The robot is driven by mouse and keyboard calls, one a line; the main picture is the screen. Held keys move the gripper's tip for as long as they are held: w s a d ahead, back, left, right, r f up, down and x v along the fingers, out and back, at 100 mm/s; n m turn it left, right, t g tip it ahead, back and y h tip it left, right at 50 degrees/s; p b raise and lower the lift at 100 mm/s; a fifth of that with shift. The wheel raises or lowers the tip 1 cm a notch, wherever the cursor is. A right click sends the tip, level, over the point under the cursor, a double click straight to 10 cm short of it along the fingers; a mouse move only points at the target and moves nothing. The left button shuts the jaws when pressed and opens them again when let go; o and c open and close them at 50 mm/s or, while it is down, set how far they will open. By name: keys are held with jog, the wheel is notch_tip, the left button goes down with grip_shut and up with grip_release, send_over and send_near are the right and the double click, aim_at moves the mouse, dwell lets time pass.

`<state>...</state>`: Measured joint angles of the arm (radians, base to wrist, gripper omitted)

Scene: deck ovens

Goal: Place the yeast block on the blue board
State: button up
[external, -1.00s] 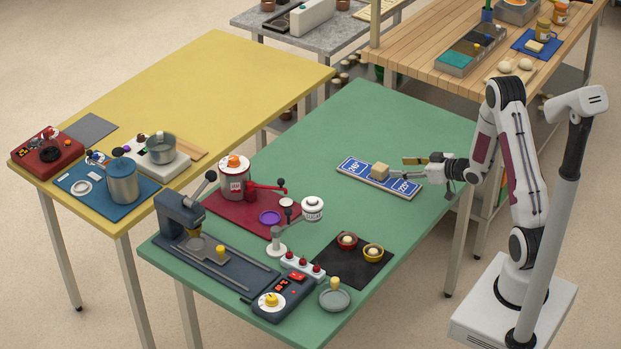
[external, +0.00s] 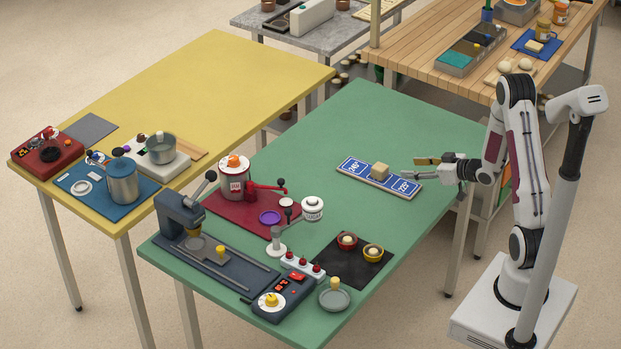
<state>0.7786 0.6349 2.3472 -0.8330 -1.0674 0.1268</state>
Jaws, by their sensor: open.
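A small beige block, which looks like the yeast block (external: 379,171), rests on the blue board (external: 353,167) on the green table. The board is long, with white markings at both ends, and the block sits near its middle. My gripper (external: 411,168) is open and empty to the right of the block, its fingers pointing left towards it. A gap shows between the fingertips and the block.
On the green table (external: 310,140) stand a red mat (external: 247,215) with a canister, a dark press (external: 180,215), and a black mat (external: 362,275) with two small bowls. The table's back part is clear. A wooden table (external: 450,60) stands behind.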

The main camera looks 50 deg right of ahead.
jog(key=shift+r, duration=0.15)
jog(key=s+a+r+g+h, duration=0.2)
jog(key=s+a+r, duration=0.15)
jog(key=r, duration=0.35)
jog(key=s+a+r+g+h, duration=0.1)
jog(key=s+a+r+g, duration=0.1)
jog(key=a+r, duration=0.4)
jog(key=s+a+r+g+y, duration=0.1)
jog(key=s+a+r+g, duration=0.1)
jog(key=s+a, duration=0.5)
jog(key=s+a+r+g+y, duration=0.2)
jog(key=s+a, duration=0.6)
jog(key=s, duration=0.7)
jog(key=shift+a+r, duration=0.25)
jog(key=shift+r, duration=0.65)
